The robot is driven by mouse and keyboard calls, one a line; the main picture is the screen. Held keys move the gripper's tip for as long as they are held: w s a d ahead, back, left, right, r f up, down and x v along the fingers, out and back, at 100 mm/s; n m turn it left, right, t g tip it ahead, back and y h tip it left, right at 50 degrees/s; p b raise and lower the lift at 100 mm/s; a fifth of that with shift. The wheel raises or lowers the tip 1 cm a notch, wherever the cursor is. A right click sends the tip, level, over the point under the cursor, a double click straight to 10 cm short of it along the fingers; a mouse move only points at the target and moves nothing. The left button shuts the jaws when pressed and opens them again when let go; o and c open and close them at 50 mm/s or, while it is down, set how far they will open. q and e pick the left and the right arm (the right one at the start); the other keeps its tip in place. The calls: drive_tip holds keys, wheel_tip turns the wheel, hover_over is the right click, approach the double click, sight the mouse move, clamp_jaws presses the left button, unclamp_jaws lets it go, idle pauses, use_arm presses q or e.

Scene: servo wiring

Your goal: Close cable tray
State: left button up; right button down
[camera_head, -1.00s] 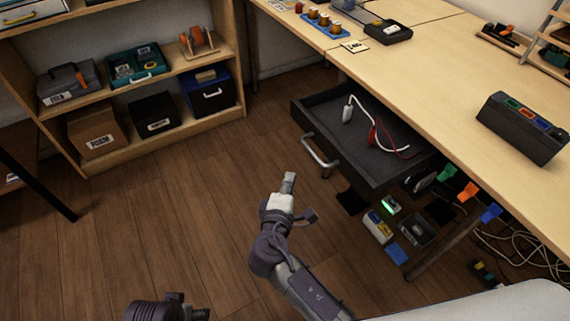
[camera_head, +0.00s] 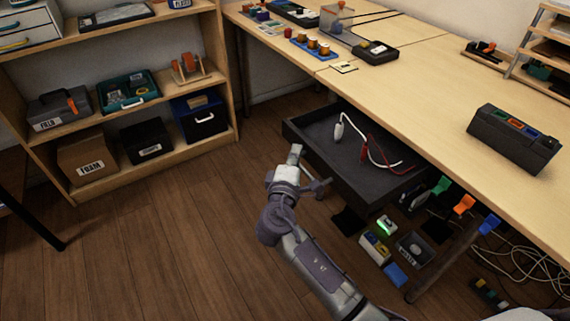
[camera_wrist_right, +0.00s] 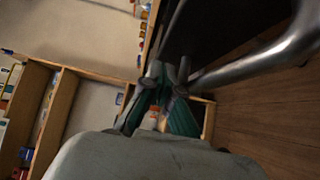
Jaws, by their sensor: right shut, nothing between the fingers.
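The cable tray is a dark drawer (camera_head: 340,168) under the workbench, pulled out. White and red cables (camera_head: 368,145) lie inside it. Its metal handle (camera_head: 322,187) is on the front face, partly covered by my right arm in the head view. The handle also shows as a large bar in the right wrist view (camera_wrist_right: 262,58). My right gripper (camera_head: 296,150) is shut and empty, close in front of the drawer front beside the handle. It also shows in the right wrist view (camera_wrist_right: 166,76). Whether it touches the drawer I cannot tell. My left gripper is out of view.
The workbench (camera_head: 430,100) overhangs the drawer. Small bins (camera_head: 413,248) and a green-lit item (camera_head: 386,226) stand below its right side. A shelf unit (camera_head: 150,175) with boxes stands at the left. Wooden floor is clear between.

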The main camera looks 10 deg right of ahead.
sight(340, 130)
drive_tip(key=shift+w+d, duration=0.2)
drive_tip(key=shift+d, duration=0.45)
drive_tip(key=w+d, duration=0.1)
drive_tip(key=d, duration=0.3)
drive_tip(key=w+d, duration=0.1)
drive_tip(key=d, duration=0.2)
drive_tip(key=w+d, duration=0.2)
drive_tip(key=d, duration=0.2)
drive_tip(key=shift+w+d, duration=0.1)
drive_tip(key=shift+d, duration=0.25)
drive_tip(key=d, duration=0.2)
drive_tip(key=w+d, duration=0.1)
drive_tip(key=d, duration=0.1)
drive_tip(key=w+d, duration=0.1)
drive_tip(key=d, duration=0.2)
drive_tip(key=shift+w, duration=0.25)
drive_tip(key=shift+w+d, duration=0.2)
drive_tip(key=shift+d, duration=0.35)
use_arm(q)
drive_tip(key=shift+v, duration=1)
use_arm(e)
drive_tip(key=shift+d+r, duration=0.15)
drive_tip(key=shift+r, duration=0.1)
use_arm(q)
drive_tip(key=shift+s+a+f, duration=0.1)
use_arm(e)
drive_tip(key=shift+d, duration=0.1)
use_arm(q)
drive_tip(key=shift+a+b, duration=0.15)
drive_tip(key=shift+b, duration=0.15)
